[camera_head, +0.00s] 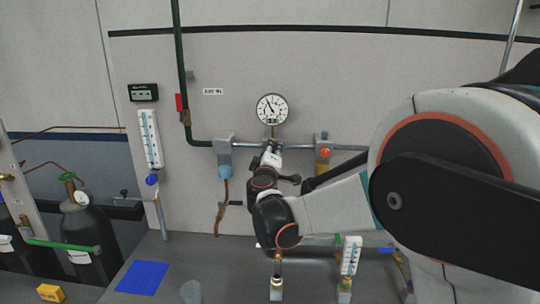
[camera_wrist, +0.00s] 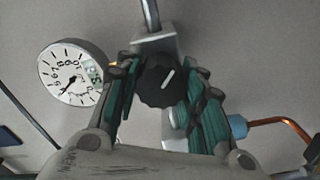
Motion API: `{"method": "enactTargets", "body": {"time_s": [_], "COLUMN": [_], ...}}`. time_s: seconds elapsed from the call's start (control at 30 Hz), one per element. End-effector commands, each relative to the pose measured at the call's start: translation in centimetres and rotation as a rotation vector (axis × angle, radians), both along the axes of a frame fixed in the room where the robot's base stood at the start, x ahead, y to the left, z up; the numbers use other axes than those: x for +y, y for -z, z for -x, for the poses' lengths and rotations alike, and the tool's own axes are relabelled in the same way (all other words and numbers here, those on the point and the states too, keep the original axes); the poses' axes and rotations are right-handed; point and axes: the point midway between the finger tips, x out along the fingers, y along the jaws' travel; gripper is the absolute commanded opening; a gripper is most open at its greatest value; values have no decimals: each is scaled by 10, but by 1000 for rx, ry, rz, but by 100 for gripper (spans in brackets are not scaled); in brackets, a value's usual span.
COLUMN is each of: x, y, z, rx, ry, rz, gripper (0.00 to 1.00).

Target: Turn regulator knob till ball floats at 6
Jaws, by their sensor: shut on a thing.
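A black ridged knob (camera_wrist: 160,84) with a white pointer line sits between the green-padded fingers of my gripper (camera_wrist: 164,92) in the wrist view. The fingers are shut on the knob from both sides. The pointer leans slightly to the right of upright in that view. In the head view my gripper (camera_head: 271,155) is at the wall pipe below the round gauge, and it hides the knob. A white flow tube with a scale (camera_head: 150,138) hangs on the wall to the left, above a blue knob (camera_head: 152,180). I cannot make out the ball.
A round dial gauge (camera_head: 272,108) stands above my gripper and also shows in the wrist view (camera_wrist: 72,74). A blue-bowled unit (camera_head: 225,160) is on its left, an orange fitting (camera_head: 324,153) on its right. A second scaled tube (camera_head: 350,255) stands at the bench.

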Motion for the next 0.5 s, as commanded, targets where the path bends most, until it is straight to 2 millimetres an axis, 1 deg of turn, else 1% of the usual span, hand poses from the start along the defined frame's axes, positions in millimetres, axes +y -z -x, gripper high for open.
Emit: {"method": "enactTargets", "body": {"time_s": [0.2,0.5], "x": [-1,-1], "y": [1,1], "z": [0,0], "rx": [-4,-7], "ry": [1,1], "rz": [-128,-212], "gripper": [12,12]}}
